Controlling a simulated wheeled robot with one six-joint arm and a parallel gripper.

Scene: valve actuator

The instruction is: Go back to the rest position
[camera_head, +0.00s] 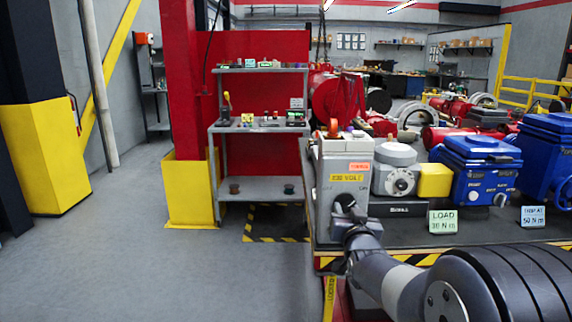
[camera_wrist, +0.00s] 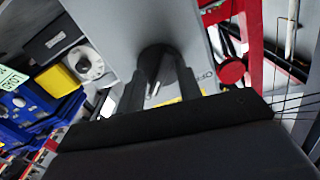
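My gripper (camera_head: 349,212) is at the front face of the grey actuator box (camera_head: 345,165), which stands at the left end of the bench. In the wrist view my gripper (camera_wrist: 161,92) shows two dark fingers spread apart, on either side of a dark round knob (camera_wrist: 156,55) with a thin light pointer. The fingers look open around the knob; whether either one touches it I cannot tell. In the head view the knob is mostly hidden by my gripper. My arm reaches in from the lower right.
The bench (camera_head: 400,225) also carries a round grey dial unit (camera_head: 398,180), a yellow block (camera_head: 435,180), blue actuators (camera_head: 478,165) and load cards (camera_head: 442,221). A grey shelf (camera_head: 260,132) and red column (camera_head: 182,80) stand left. The floor (camera_head: 110,255) at left is clear.

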